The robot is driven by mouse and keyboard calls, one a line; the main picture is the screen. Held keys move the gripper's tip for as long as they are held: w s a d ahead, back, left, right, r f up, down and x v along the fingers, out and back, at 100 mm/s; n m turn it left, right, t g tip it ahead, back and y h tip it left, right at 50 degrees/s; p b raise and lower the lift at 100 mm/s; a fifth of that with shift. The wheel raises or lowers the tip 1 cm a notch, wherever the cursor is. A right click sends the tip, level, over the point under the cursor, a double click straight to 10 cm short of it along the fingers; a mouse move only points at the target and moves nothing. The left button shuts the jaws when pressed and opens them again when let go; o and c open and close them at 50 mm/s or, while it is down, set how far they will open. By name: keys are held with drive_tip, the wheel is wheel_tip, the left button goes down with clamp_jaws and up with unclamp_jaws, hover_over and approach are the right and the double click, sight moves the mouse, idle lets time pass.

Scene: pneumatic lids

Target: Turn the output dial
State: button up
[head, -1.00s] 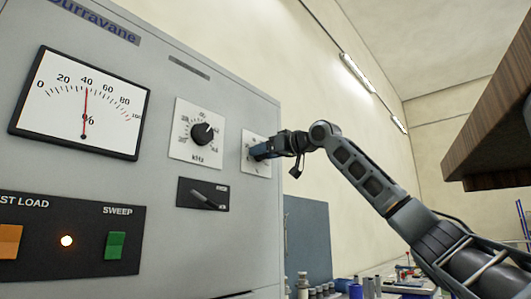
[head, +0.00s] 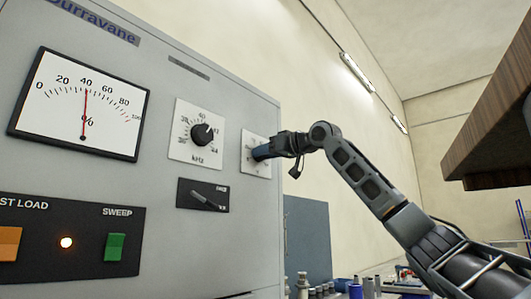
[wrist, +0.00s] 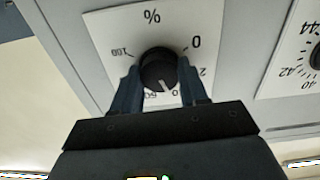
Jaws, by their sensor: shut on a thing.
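The output dial is a round black knob (wrist: 158,68) on a white plate (wrist: 112,38) marked in percent, with 0 at the right and 100 at the left in the wrist view. Its white pointer line faces the lower edge, near the partly hidden 40 and 60 marks. My gripper (wrist: 158,80) is shut on the knob, one blue finger on each side.
Left of the dial are a kHz dial (head: 202,133), a toggle switch (head: 205,196), and a lower panel with a lit lamp (head: 66,242) and a green button (head: 115,246). A wooden shelf (head: 490,140) overhangs at the right. A bench with bottles stands behind.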

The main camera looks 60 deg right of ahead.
drive_tip(key=shift+m+p, duration=3.3)
drive_tip(key=shift+m, duration=1.5)
drive_tip(key=o, duration=1.1)
drive_tip(key=shift+c, duration=0.2)
drive_tip(key=b+v, duration=0.1)
drive_tip(key=v, duration=0.6)
drive_tip(key=shift+s, duration=0.4)
